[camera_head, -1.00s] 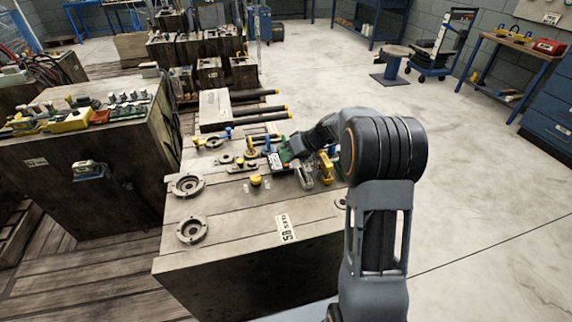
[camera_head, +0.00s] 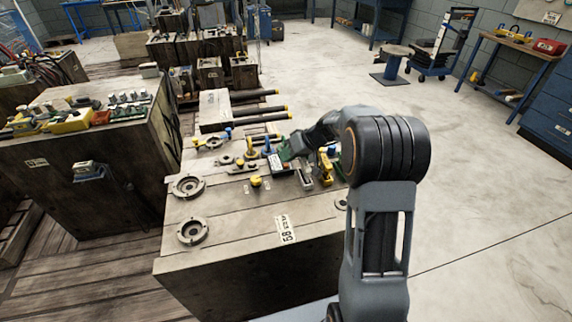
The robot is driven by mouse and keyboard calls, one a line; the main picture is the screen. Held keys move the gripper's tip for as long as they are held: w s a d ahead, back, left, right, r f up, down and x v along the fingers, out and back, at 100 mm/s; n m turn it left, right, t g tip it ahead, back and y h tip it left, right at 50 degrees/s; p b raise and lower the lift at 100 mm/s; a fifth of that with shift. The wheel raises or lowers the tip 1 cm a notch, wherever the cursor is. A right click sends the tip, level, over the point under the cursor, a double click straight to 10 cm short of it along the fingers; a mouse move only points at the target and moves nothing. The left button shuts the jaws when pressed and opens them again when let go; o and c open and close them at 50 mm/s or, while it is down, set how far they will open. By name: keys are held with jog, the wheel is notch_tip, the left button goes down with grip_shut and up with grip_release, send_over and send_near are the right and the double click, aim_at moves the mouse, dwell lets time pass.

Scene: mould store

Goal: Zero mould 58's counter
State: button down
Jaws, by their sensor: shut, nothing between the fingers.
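A mould block (camera_head: 235,238) stands in the centre, with a plate (camera_head: 285,229) near its front edge that seems to read 58. Rings, fittings and coloured parts crowd its top. A small device with a pale face and some red (camera_head: 275,163), perhaps the counter, sits among them; its reading is too small to make out. My gripper (camera_head: 285,158) is shut and empty, close to the right of this device. The fingertips are small and partly lost among the parts, so I cannot tell whether they touch anything.
Yellow-handled parts (camera_head: 326,168) stand close under my arm. Dark bars with yellow ends (camera_head: 250,118) lie behind. A neighbouring mould (camera_head: 95,205) on the left carries a small grey-blue device (camera_head: 90,170) on its side.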

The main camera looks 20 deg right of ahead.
jog(key=shift+r, duration=0.1)
jog(key=shift+r+p, duration=1.25)
jog(key=shift+r, duration=1.25)
jog(key=shift+f+m, duration=0.1)
jog(key=shift+m, duration=0.5)
jog(key=s+f+m, duration=0.1)
jog(key=s+d+f+m+g+h, duration=0.1)
jog(key=f, duration=0.1)
jog(key=shift+s+f, duration=0.15)
jog(key=shift+s, duration=0.25)
jog(key=s+a+r+h+p, duration=0.1)
jog(key=s+r+h+p, duration=0.6)
jog(key=s+r+p, duration=0.9)
jog(key=s+r, duration=0.5)
jog(key=s, duration=0.2)
jog(key=shift+a+r+m+t, duration=0.25)
jog(key=shift+a+m+t, duration=0.1)
jog(key=shift+m+t, duration=0.05)
